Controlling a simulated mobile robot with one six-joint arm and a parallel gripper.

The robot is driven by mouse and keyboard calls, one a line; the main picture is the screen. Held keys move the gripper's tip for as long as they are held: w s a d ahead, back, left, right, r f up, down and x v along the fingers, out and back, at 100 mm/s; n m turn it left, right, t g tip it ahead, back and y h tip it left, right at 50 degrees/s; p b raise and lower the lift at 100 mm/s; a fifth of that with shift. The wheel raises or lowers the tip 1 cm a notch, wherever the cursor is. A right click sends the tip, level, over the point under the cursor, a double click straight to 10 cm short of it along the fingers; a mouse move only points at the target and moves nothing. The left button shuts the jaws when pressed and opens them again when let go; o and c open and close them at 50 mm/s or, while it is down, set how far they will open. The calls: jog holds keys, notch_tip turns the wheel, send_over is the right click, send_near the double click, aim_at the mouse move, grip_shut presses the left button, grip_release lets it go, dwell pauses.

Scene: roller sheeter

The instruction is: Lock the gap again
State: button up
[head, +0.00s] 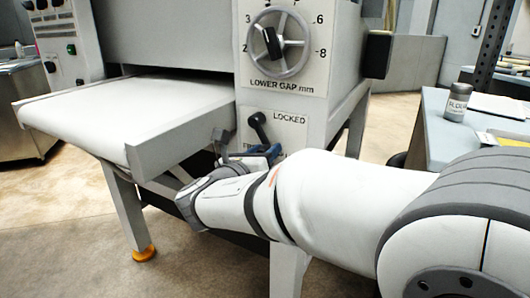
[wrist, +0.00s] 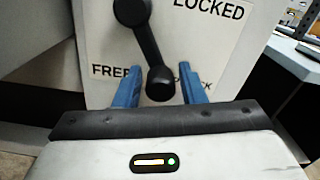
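The black lock lever (head: 259,128) is on the sheeter's front panel under the handwheel. It hangs down from its pivot, tilted slightly right. In the wrist view its arm (wrist: 148,42) ends in a round knob (wrist: 160,84) beside the word FREE (wrist: 107,71). The LOCKED label (head: 289,119) is up and right of the lever; small lettering right of the knob is partly hidden. My gripper (wrist: 160,88) is open, with one blue finger on each side of the knob. Gaps show on both sides. In the head view my wrist partly hides the gripper (head: 260,156).
The LOWER GAP mm handwheel (head: 279,44) is above the lever. The white infeed table (head: 115,117) juts out to the left. A grey side bench (head: 445,130) with a shaker (head: 457,103) stands at right. Open floor (head: 60,235) is at lower left.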

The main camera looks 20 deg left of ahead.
grip_shut()
jog(key=shift+r+p, duration=0.1)
jog(key=shift+p, duration=0.2)
